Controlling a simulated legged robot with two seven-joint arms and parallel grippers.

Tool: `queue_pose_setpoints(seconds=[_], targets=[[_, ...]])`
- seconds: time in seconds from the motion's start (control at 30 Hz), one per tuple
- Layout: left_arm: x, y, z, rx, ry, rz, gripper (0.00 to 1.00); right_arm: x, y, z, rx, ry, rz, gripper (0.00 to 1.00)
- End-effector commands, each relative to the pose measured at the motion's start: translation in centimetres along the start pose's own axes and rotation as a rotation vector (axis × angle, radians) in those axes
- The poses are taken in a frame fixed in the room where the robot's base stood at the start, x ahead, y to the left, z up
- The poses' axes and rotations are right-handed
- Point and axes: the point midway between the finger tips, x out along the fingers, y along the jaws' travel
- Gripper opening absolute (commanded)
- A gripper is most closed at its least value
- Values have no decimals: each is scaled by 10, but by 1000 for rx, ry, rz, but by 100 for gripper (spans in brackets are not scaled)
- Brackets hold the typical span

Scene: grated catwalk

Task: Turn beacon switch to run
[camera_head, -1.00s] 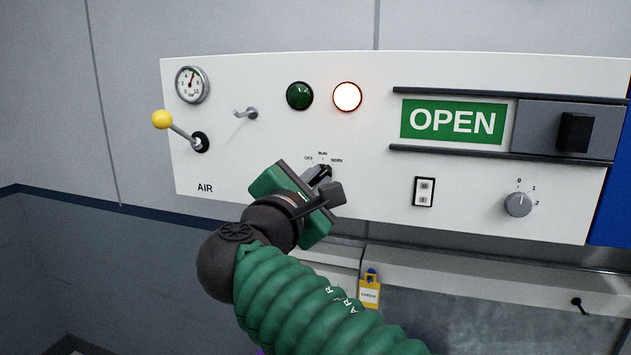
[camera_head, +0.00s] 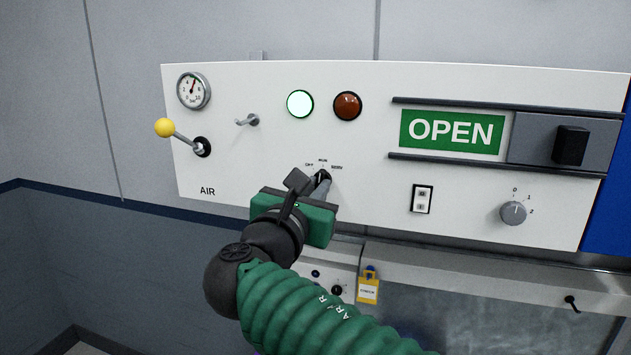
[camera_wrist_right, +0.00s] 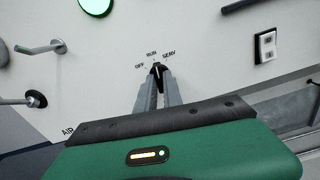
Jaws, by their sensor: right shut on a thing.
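The beacon switch (camera_wrist_right: 156,71) is a small black rotary knob with OFF, RUN and SERV marks above it, on the white panel (camera_head: 260,165). In the right wrist view its pointer is near the RUN mark. My right gripper (camera_head: 313,181) is shut on the knob, and its fingers (camera_wrist_right: 158,92) hide most of it. Above it, the green lamp (camera_head: 300,104) is lit and the red lamp (camera_head: 347,106) is dark. My left gripper is not in view.
To the left are a gauge (camera_head: 194,90), a yellow-balled lever (camera_head: 165,128) and a small toggle lever (camera_head: 248,120). To the right are the OPEN sign (camera_head: 452,131) with a slider, a rocker switch (camera_head: 422,199) and a grey dial (camera_head: 513,212). A yellow padlock tag (camera_head: 368,290) hangs below.

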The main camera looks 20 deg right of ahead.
Motion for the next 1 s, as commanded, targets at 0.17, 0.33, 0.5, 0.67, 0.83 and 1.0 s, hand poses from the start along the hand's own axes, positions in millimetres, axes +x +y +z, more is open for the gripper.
queue_pose_setpoints(seconds=[0.17, 0.33, 0.5, 0.67, 0.83, 1.0], targets=[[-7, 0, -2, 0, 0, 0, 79, 0, 1, -5, -84, 12, 1, 0], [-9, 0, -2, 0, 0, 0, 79, 0, 1, -6, -126, 12, 1, 0], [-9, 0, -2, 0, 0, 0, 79, 0, 0, -7, -140, 12, 1, 0], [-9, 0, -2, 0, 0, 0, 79, 0, 0, -7, -141, 12, 1, 0], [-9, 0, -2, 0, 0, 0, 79, 0, 1, -7, -140, 12, 1, 15], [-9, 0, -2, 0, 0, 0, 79, 0, 0, -4, -137, 7, 1, 33]])
